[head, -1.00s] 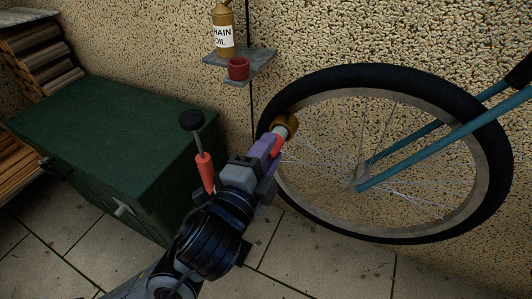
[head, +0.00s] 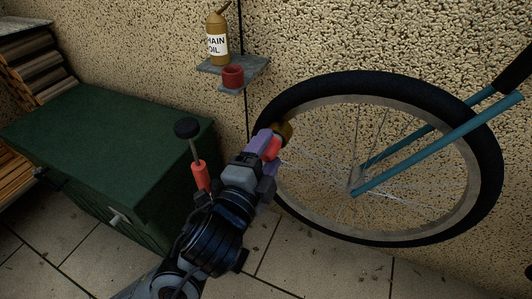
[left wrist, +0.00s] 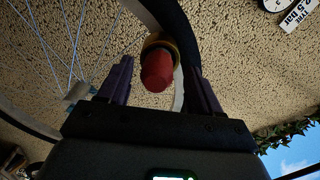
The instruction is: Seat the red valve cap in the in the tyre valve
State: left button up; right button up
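The red valve cap (head: 272,149) is at the left side of the wheel, against the brass-coloured valve piece (head: 286,130) by the tyre. In the left wrist view the cap (left wrist: 157,72) points toward the camera, with the brass ring (left wrist: 160,42) right behind it. How deep the cap sits in the ring is hidden. My left gripper (head: 265,146) is around the cap. Its two purple fingers (left wrist: 160,85) stand apart on either side, with gaps to the cap. My right gripper is not in view.
The bicycle wheel's tyre (head: 490,160) stands before a rough wall. A small shelf (head: 252,68) holds an oil bottle (head: 217,45) and a red cup (head: 232,78). A green chest (head: 105,140) stands left, near a red-handled tool (head: 201,176). Paved floor lies below.

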pick_arm(q)
jog(key=shift+s, duration=0.1)
jog(key=shift+s+a, duration=0.15)
jog(key=shift+s, duration=0.05)
jog(key=v, duration=1)
jog(key=shift+p, duration=0.3)
jog(key=shift+s, duration=0.1)
